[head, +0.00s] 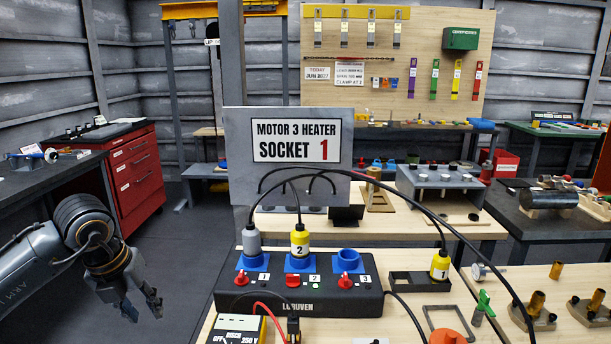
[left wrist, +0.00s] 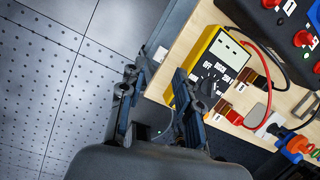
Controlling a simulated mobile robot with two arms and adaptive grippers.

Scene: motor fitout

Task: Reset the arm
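My left arm comes in from the left edge of the head view, and its gripper (head: 142,305) hangs low over the dark floor, left of the bench. The fingers point downward. In the left wrist view the two fingers of the left gripper (left wrist: 157,88) stand apart with nothing between them, so it is open and empty. The floor and the bench edge lie beyond the fingertips. The right finger appears close to a yellow meter (left wrist: 212,65) on the bench; I cannot tell whether they touch. My right gripper is in neither view.
A black socket box (head: 300,295) with plugs and red switches stands on the wooden bench (head: 385,333). The yellow meter (head: 238,330) sits at the front. A red drawer cabinet (head: 135,175) stands behind my left arm. Floor between is clear.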

